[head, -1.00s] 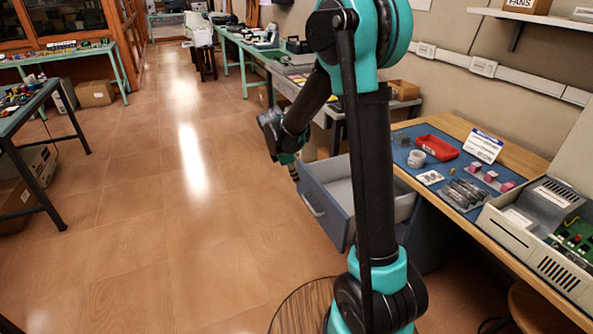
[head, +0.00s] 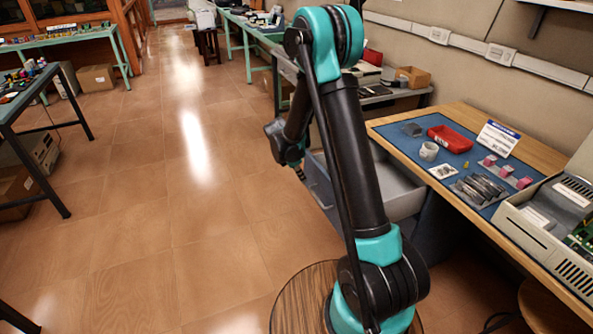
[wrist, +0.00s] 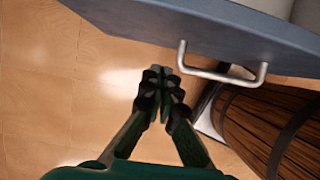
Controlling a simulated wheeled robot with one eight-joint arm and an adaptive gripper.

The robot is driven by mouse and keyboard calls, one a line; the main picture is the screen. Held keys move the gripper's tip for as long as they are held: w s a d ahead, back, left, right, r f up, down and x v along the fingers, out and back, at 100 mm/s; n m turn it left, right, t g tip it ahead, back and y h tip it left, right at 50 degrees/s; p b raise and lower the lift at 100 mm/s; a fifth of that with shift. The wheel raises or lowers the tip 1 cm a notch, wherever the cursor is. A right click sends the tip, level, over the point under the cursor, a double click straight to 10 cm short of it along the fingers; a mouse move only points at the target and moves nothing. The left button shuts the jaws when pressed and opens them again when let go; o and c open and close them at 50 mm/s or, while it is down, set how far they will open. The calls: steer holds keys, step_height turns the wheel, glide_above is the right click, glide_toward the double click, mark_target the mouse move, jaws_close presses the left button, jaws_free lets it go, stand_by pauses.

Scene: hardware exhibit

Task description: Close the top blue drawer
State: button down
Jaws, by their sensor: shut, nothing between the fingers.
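The top blue drawer (head: 322,190) stands pulled out from under the workbench in the head view, its grey inside (head: 400,190) partly hidden behind my arm. In the wrist view its blue-grey front (wrist: 215,28) crosses the top, with a silver bar handle (wrist: 222,75) below the front's face. My gripper (head: 300,174) is in front of the drawer's outer side in the head view. Contact cannot be told.
A dark-legged table (head: 40,185) stands at left. The tiled floor (head: 170,230) between is clear.

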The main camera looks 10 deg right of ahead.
mark_target(310, 174)
steer(key=shift+w+d+r, duration=0.1)
steer(key=shift+w+d, duration=0.15)
steer(key=shift+d, duration=0.6)
steer(key=shift+w+d, duration=0.2)
steer(key=shift+d, duration=0.6)
steer(key=w+d, duration=0.3)
steer(key=d, duration=0.7)
steer(key=w+d, duration=0.4)
steer(key=d, duration=0.7)
steer(key=w+d, duration=0.3)
steer(key=d, duration=0.7)
steer(key=shift+w+d, duration=0.15)
steer(key=shift+d, duration=0.2)
steer(key=shift+d+r, duration=0.1)
